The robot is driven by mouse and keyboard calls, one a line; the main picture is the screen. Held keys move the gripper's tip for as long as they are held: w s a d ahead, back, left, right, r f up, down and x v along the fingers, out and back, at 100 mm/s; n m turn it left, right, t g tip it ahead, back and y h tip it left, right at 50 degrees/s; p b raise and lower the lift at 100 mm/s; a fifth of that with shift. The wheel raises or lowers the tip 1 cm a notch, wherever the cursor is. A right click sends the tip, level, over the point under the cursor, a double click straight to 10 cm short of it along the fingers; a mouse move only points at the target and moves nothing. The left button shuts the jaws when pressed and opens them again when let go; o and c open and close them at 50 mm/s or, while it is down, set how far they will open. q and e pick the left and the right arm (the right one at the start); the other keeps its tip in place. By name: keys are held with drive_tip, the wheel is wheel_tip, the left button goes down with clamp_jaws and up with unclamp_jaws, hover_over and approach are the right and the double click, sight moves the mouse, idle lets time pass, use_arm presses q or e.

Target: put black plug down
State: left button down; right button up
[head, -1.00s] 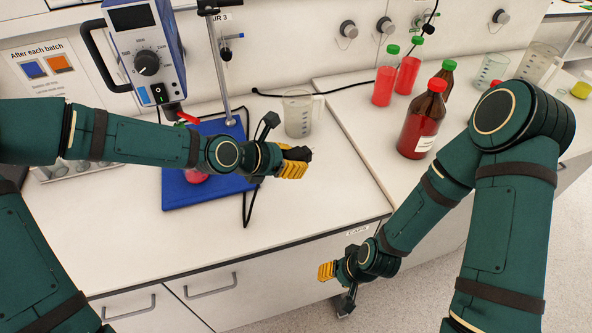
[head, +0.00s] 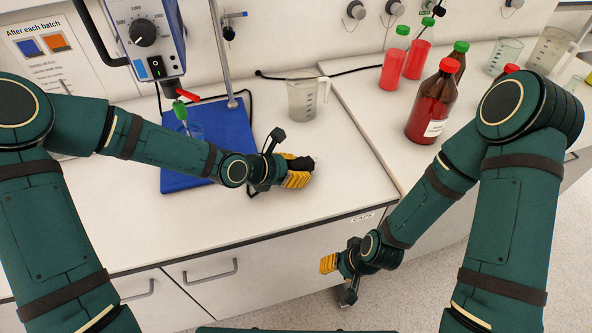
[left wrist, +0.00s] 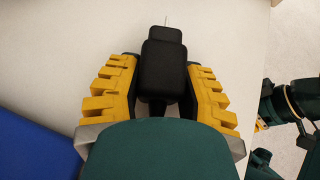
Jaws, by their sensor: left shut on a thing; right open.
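The black plug (left wrist: 163,72) is held between the yellow fingers of my left gripper (left wrist: 165,88) in the left wrist view, with a thin metal pin at its far end. In the head view my left gripper (head: 300,172) is over the white bench top, right of the blue mat, and the plug (head: 302,163) shows as a dark shape at its fingers. I cannot tell whether the plug touches the bench. My right gripper (head: 328,264) is low in front of the bench front, apart from everything; its fingers are small in this view.
A blue mat (head: 238,135) lies left of the left gripper. A clear jug (head: 303,97) stands behind it. A large brown bottle with a red cap (head: 431,103) and red-filled bottles with green caps (head: 394,70) stand at the right. The bench between gripper and front edge is clear.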

use_arm(q)
drive_tip(key=shift+f, duration=0.2)
drive_tip(key=c, duration=0.6)
unclamp_jaws()
drive_tip(key=shift+r, duration=0.1)
drive_tip(key=shift+r, duration=0.3)
drive_tip(key=p+v, duration=0.4)
drive_tip(key=v, duration=0.6)
drive_tip(key=shift+a, duration=0.15)
drive_tip(key=shift+p+v, duration=0.5)
drive_tip(key=shift+v, duration=0.4)
drive_tip(key=shift+s+f, duration=0.1)
